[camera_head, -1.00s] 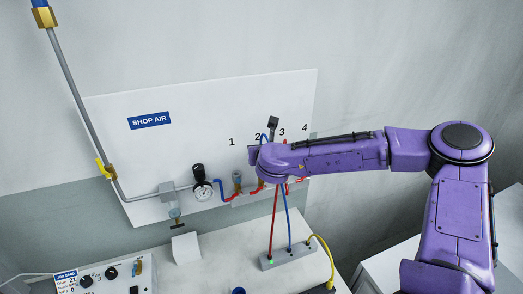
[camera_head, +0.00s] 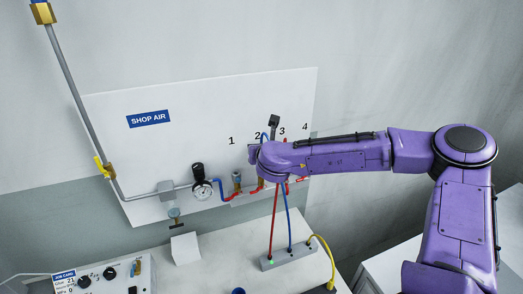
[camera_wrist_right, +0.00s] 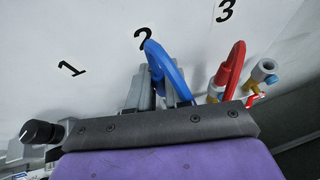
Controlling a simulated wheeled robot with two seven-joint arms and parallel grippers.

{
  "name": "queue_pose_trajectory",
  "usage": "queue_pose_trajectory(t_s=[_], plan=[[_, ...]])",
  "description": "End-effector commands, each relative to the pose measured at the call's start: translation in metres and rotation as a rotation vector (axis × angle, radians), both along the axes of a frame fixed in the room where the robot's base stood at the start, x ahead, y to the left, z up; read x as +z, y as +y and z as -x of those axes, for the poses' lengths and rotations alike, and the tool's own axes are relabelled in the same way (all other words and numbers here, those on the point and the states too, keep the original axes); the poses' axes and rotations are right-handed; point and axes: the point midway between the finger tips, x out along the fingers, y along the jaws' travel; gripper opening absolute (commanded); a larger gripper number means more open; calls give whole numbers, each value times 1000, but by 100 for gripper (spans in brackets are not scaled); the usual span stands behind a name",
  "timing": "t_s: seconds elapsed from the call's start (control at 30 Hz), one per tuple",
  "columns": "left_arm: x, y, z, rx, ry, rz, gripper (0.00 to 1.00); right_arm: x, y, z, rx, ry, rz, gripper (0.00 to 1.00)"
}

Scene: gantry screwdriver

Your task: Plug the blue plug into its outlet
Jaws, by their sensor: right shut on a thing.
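The blue plug's hose (camera_wrist_right: 167,72) loops up between my right gripper's fingers (camera_wrist_right: 152,88) in the right wrist view, just under the number 2. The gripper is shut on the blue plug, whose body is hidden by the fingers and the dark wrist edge. In the head view, a blue hose (camera_head: 287,220) rises from the grey block toward my right gripper's wrist, which hides the outlet behind it. I cannot tell whether the plug is seated or apart from the outlet. My left gripper is not in view.
A red hose (camera_wrist_right: 231,70) loops at an outlet below number 3, close right of my gripper. Another outlet fitting (camera_wrist_right: 264,70) stands beyond it. A gauge (camera_head: 202,190) and valve sit left on the white board (camera_head: 200,115). A grey block (camera_head: 289,258) with several cables stands below.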

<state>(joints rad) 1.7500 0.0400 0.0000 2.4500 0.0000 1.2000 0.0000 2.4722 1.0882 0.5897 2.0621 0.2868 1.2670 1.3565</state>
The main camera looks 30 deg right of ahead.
Motion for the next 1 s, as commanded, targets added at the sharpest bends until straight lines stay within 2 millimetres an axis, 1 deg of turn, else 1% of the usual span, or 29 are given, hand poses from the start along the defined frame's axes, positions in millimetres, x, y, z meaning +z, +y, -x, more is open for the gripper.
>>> queue_pose_trajectory(t_s=[0.37,0.6,1.0], plan=[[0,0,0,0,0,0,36,1,0,0,0,-1,1,0],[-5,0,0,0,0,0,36,0,0,0,0,-1,1,0],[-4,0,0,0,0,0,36,1,0,0,0,0,1,0]])
